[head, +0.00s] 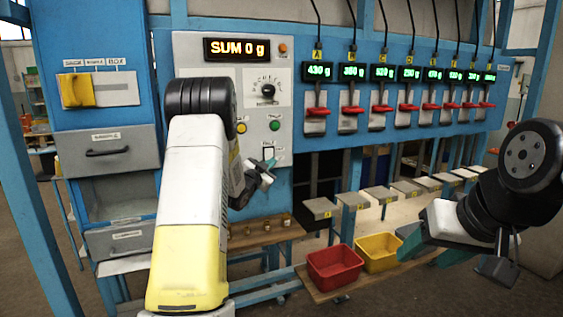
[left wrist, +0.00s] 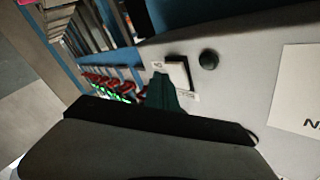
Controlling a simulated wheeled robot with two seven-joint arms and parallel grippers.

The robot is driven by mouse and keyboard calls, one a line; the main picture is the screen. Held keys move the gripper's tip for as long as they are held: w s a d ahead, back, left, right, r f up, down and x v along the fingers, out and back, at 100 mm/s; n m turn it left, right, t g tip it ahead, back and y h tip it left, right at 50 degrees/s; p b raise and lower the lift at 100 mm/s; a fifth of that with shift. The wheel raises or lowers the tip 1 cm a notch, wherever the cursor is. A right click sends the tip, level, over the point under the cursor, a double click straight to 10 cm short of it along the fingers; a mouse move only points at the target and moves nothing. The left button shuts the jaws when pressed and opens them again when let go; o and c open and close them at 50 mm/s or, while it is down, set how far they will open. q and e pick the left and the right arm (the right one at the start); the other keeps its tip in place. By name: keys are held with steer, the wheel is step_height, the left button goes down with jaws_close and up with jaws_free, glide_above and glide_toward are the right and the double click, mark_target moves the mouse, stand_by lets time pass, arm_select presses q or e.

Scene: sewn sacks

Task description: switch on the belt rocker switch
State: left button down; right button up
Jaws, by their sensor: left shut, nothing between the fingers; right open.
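The belt rocker switch (head: 268,152) is a small framed switch low on the right of the grey control panel. Its label is too small to read surely. My left gripper (head: 266,171) is shut and empty, its tips at the lower edge of the switch in the head view. In the left wrist view the dark green fingers (left wrist: 163,93) overlap the lower left of the pale switch (left wrist: 179,71); I cannot tell whether they touch it. The rocker's position is not clear. My right gripper (head: 454,257) is open and empty at the right, away from the panel.
Above the switch are a green button (head: 275,125), a black knob (head: 267,91) and a display (head: 237,49) reading "SUM 0 g". Red levers line the blue frame to the right. A red bin (head: 335,268) and a yellow bin (head: 378,252) stand below.

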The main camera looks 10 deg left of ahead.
arm_select(q)
steer(key=shift+w, duration=0.1)
steer(key=shift+w+a, duration=0.2)
steer(key=shift+w, duration=0.05)
steer(key=shift+w+a, duration=0.2)
steer(key=shift+w, duration=0.1)
stand_by(0.7)
steer(key=shift+s, duration=0.1)
steer(key=shift+s+d, duration=0.45)
steer(key=shift+s, duration=0.1)
steer(key=shift+s+d+r, duration=0.2)
steer(key=shift+s+d, duration=0.5)
steer(key=shift+s, duration=0.35)
steer(key=shift+s+d+r, duration=0.15)
steer(key=shift+s+d, duration=0.5)
steer(key=shift+s, duration=0.35)
